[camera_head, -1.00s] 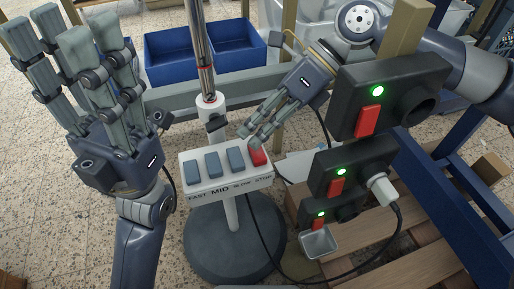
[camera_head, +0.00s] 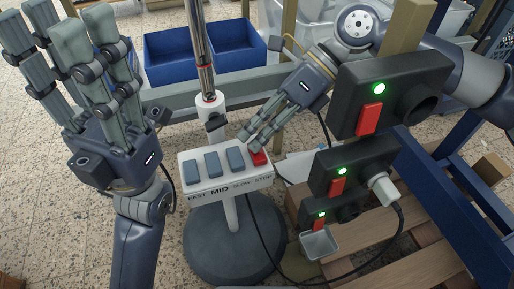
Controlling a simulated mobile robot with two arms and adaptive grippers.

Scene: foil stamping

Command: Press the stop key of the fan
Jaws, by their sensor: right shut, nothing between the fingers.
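The fan's white control box (camera_head: 215,196) carries a row of keys labelled FAST, MID, SLOW and STOP. The red stop key (camera_head: 260,159) is at the right end; the other keys (camera_head: 212,164) are blue-grey. My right gripper (camera_head: 249,141) comes in from the upper right, fingers closed together and empty. Its fingertips are at the upper edge of the stop key; I cannot tell whether they touch it. My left gripper (camera_head: 75,65) is raised on the left with its fingers spread, empty and apart from the box.
The fan's pole (camera_head: 201,50) rises behind the box, above a round dark base (camera_head: 234,250). Black switch units with red switches and green lights (camera_head: 379,88) stand close on the right. Blue bins (camera_head: 228,45) are behind. A black cable (camera_head: 266,235) hangs in front.

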